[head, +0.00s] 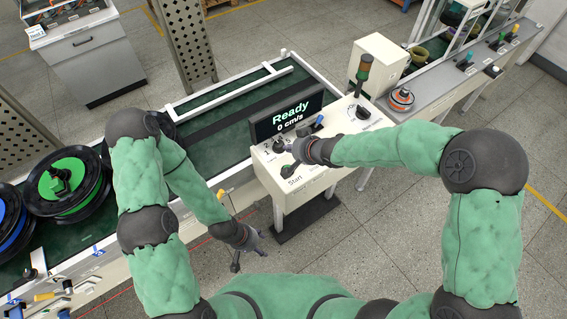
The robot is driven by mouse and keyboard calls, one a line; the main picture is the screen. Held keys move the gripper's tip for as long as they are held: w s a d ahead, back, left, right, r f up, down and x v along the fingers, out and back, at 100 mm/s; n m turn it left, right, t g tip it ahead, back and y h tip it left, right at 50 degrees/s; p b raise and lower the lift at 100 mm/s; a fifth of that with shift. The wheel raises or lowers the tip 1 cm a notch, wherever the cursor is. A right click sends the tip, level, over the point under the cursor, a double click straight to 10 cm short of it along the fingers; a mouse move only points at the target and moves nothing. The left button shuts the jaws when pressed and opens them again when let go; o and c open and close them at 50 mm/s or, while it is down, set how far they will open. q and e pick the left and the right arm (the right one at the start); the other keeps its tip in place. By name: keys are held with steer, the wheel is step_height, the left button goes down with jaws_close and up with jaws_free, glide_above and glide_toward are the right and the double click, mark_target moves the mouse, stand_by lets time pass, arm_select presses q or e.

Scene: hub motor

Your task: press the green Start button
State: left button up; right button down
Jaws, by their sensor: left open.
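The control panel (318,167) has a white top with a dark display (290,112) reading "Ready" and "0 cm/s". The "Start" label (295,181) is on its near edge. I cannot make out the green Start button; the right gripper covers the area beside the label. My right gripper (291,160) is low over the panel, just above the label in the picture. Its fingers are too small and dark to tell open from shut, and contact is unclear. My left gripper (249,256) is open and empty, hanging below and left of the panel.
Black reels with green and blue centres (68,184) are at left. Grey floor (350,255) is clear in front.

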mark_target(290, 166)
steer(key=shift+f, duration=0.15)
step_height(290, 166, down, 8)
steer(key=b, duration=0.8)
steer(key=shift+r, duration=0.2)
steer(key=shift+f+b, duration=0.45)
steer(key=shift+f, duration=0.15)
stand_by(0.7)
steer(key=shift+f, duration=0.25)
steer(key=shift+f+b, duration=0.6)
steer(key=shift+b, duration=0.05)
stand_by(0.8)
steer(key=shift+s+r, duration=0.1)
steer(key=shift+r+p, duration=0.9)
steer(key=shift+p, duration=0.15)
steer(key=shift+r, duration=0.1)
